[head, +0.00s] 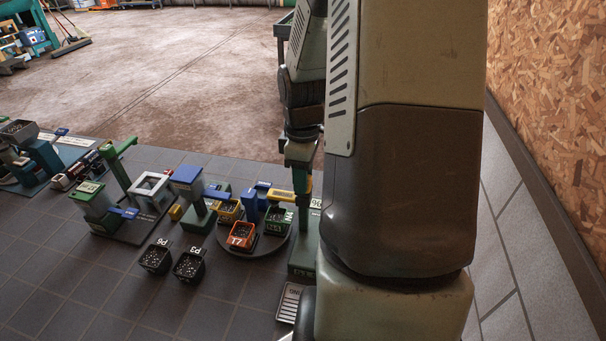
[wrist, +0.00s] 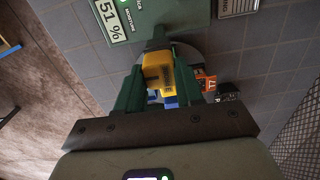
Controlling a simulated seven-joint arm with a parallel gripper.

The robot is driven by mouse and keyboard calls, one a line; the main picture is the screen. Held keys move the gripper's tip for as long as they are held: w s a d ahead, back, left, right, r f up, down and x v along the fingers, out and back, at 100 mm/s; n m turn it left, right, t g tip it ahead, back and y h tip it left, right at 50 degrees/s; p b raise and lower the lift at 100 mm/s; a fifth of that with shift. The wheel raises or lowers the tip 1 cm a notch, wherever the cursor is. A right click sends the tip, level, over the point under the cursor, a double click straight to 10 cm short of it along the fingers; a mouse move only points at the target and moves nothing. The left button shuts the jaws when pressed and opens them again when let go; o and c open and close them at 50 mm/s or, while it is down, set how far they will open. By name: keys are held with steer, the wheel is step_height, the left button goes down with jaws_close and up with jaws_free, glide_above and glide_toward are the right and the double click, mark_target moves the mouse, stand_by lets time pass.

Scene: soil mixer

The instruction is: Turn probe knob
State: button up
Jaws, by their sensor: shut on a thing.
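My gripper (wrist: 158,58) has two green fingers closed around a yellow block-like part (wrist: 158,72), which I take to be the probe knob. A dark piece sticks out beyond it toward a green moisture panel (wrist: 125,16) reading 51 %. In the head view my gripper (head: 299,172) points down at the right end of the row of stations, partly behind my own arm. My arm hides much of the panel there, and I cannot tell how far the knob is turned.
A round turntable (head: 264,249) holds several small pots, including an orange one (head: 240,237) and a green one (head: 278,221). Two dark pots, one of them P3 (head: 189,267), stand on the tiles in front. A chipboard wall (head: 555,105) rises at the right.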

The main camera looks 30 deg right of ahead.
steer(key=shift+n, duration=0.3)
steer(key=o, duration=1)
steer(key=shift+o, duration=0.2)
step_height(320, 180, up, 11)
steer(key=shift+f, duration=0.1)
